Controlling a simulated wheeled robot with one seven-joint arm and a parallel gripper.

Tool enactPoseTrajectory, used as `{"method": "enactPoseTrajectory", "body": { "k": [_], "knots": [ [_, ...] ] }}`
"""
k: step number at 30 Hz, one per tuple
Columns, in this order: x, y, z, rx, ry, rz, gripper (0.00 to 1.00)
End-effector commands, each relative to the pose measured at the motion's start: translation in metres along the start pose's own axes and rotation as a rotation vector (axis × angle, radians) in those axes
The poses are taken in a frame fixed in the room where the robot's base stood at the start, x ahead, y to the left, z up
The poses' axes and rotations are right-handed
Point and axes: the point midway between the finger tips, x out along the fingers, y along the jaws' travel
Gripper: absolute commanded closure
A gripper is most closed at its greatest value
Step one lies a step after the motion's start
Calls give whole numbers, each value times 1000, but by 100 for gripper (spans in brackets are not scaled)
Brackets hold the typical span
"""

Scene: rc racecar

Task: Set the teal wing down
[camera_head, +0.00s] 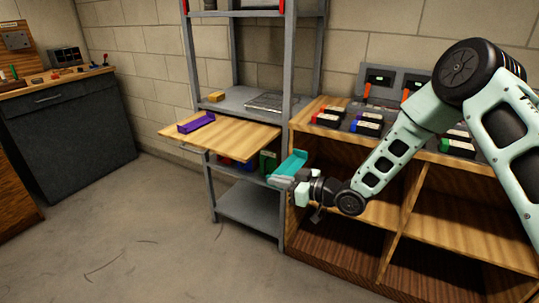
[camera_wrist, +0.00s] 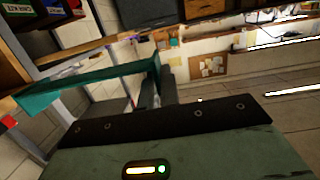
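The teal wing (camera_head: 291,162) is up in the air in the head view, in front of the grey shelf unit and left of the wooden cabinet. My gripper (camera_head: 283,181) is at its lower end. In the wrist view the wing (camera_wrist: 85,84) stretches from the left edge to the fingers. My gripper (camera_wrist: 157,88) looks shut on the wing's end piece, between two dark fingers. A wooden board (camera_head: 245,142) sticks out of the shelf unit, left of and above my gripper. A purple wing (camera_head: 196,122) lies on its left part.
The shelf unit (camera_head: 245,206) has a yellow block (camera_head: 216,96) and a wire rack (camera_head: 264,102) above the board. Coloured items sit below it. The wooden cabinet (camera_head: 410,215) stands close on the right. The board's right part is bare.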

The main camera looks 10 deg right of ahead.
Motion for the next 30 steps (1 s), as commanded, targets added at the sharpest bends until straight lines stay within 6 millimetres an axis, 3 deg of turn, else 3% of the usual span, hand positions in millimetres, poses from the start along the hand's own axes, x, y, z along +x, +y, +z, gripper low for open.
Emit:
{"method": "enactPoseTrajectory", "body": {
  "k": [5, 12, 18, 23, 30],
  "knots": [
    [-40, 22, 16, 35, -8, 191, 100],
    [-145, 62, 60, 101, -11, 635, 100],
    [-209, 71, 80, 131, -7, 862, 100],
    [-229, 71, 85, 138, -3, 926, 100],
    [-230, 71, 86, 135, -2, 930, 100]
  ]
}}
